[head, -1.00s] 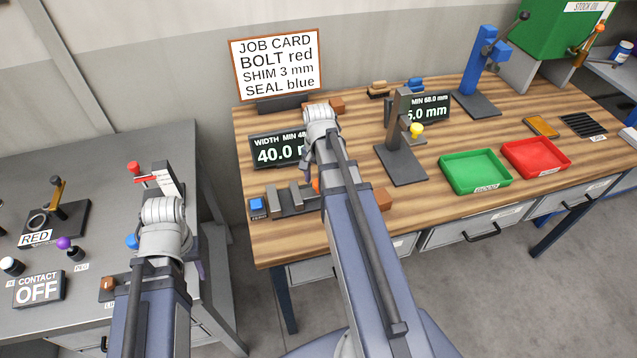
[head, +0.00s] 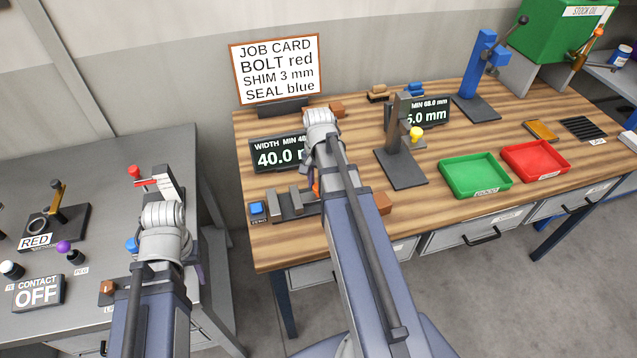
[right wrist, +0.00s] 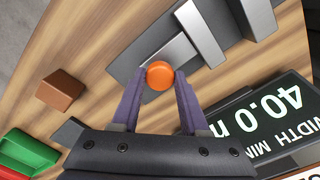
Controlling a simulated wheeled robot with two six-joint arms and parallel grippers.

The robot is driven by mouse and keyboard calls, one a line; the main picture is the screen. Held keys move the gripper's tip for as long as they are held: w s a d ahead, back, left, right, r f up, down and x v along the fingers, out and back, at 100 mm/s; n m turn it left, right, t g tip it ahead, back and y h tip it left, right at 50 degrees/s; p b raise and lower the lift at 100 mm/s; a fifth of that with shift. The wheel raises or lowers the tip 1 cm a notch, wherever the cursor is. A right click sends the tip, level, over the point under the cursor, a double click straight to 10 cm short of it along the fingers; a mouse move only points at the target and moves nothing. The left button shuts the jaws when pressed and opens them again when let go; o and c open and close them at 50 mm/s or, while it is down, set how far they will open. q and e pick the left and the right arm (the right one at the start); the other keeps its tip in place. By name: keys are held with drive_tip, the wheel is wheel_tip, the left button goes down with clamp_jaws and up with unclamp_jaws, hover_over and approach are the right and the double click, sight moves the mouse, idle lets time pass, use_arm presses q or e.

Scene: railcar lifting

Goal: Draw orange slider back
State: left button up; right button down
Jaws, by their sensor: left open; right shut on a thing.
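The orange slider knob (right wrist: 159,75) sits on a dark gauge base with grey upright jaws (right wrist: 173,62). The gauge (head: 294,203) lies on the wooden bench in the head view, where my right arm partly covers it. My right gripper (right wrist: 160,84) is shut on the orange knob, one purple finger on each side. The width display (head: 279,153) behind the gauge reads 40.0; its right part is hidden by my arm. My left gripper (head: 199,271) is open over the grey bench's right edge, mostly hidden by its own wrist.
A blue button (head: 257,207) is at the gauge's left end. Brown blocks, one of them (head: 383,204) right of my arm, lie nearby. A dark stand with a yellow knob (head: 416,134) is to the right. Green (head: 475,176) and red (head: 536,161) trays lie beyond it.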

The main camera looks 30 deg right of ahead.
drive_tip(key=shift+d, duration=0.1)
idle(0.7)
drive_tip(key=d, duration=0.2)
drive_tip(key=shift+s+d, duration=0.3)
drive_tip(key=shift+s, duration=0.1)
drive_tip(key=c, duration=0.9)
unclamp_jaws()
drive_tip(key=o, duration=0.5)
drive_tip(key=shift+d, duration=0.1)
drive_tip(key=shift+r, duration=0.1)
wheel_tip(320, 180, up, 8)
drive_tip(key=p, duration=0.8)
